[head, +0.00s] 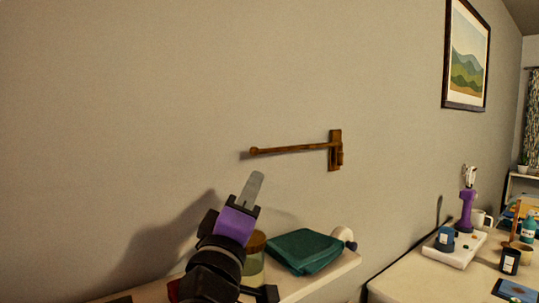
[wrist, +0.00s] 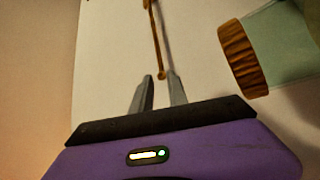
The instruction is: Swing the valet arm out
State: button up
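The valet arm (head: 290,149) is a thin brown wooden rod with a small knob at its left end. It reaches left from a wooden bracket (head: 335,150) on the wall and lies close along the wall. My gripper (head: 258,175) points up just below the knob in the head view. In the wrist view the fingers of my gripper (wrist: 160,75) are apart, with the knob end of the valet arm (wrist: 162,74) showing at the gap between the tips. I cannot tell whether the fingers touch it.
Below is a shelf (head: 320,278) with a folded green cloth (head: 305,251), a white rounded item (head: 344,233) and a wooden-lidded jar (head: 253,265) beside my wrist. The jar also shows in the wrist view (wrist: 280,45). A cluttered table (head: 410,284) stands right. The wall around the rod is clear.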

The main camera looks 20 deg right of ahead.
jog(key=p+x, duration=0.2)
jog(key=x, duration=0.9)
jog(key=shift+p, duration=0.35)
jog(key=shift+d, duration=0.1)
grip_shut()
dwell(0.7)
